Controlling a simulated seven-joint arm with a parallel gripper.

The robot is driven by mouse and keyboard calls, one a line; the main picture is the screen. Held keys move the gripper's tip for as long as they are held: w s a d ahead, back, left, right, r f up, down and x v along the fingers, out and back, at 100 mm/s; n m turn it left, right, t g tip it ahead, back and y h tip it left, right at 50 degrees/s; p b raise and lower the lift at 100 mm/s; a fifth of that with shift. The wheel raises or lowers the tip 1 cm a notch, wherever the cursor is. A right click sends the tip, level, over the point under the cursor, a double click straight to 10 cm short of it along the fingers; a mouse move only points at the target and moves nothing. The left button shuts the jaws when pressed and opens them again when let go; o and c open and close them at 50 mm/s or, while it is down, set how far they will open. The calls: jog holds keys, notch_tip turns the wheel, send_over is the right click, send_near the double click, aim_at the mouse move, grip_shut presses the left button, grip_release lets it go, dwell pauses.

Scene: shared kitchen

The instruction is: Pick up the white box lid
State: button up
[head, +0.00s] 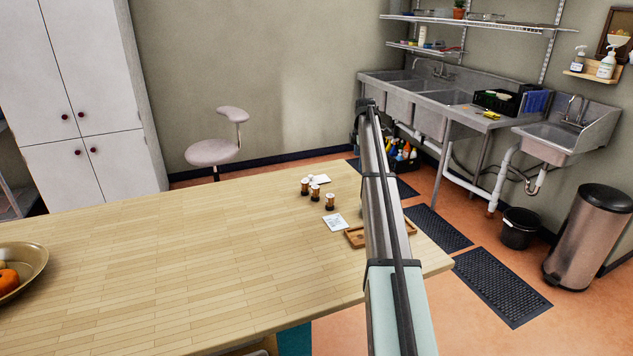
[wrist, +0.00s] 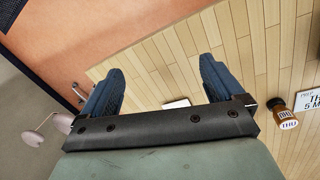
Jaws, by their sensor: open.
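My gripper (wrist: 160,75) is open, its two blue fingers spread wide above the wooden table, with nothing between the fingertips. A small white piece (wrist: 177,103) shows at the edge of the gripper body in the wrist view, between the finger bases. Most of it is hidden, so I cannot tell for sure that it is the white box lid. In the head view a flat white thing (head: 321,179) lies on the table behind the small bottles; it may be the lid. The gripper itself cannot be made out in the head view; my arm crosses the table's right side.
Several brown bottles with white caps (head: 315,192) stand near a printed card (head: 336,223). One bottle (wrist: 284,115) is right of my gripper in the wrist view. A wooden tray (head: 355,237) is partly behind my arm. The table's (head: 170,260) middle is clear; a bowl (head: 35,262) stands left.

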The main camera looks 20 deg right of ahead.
aim_at(317, 178)
jog(key=w+a+r+n+g, duration=0.15)
jog(key=a+r, duration=0.25)
jog(key=a, duration=0.5)
jog(key=w+a+r+n, duration=0.2)
jog(key=w+a+r, duration=0.1)
jog(key=a, duration=0.5)
jog(key=shift+y, duration=0.3)
jog(key=f, duration=1.3)
jog(key=shift+s+a+f, duration=0.15)
jog(key=shift+a+f, duration=0.15)
jog(key=shift+a, duration=0.05)
jog(key=c, duration=1.1)
jog(key=shift+r, duration=0.15)
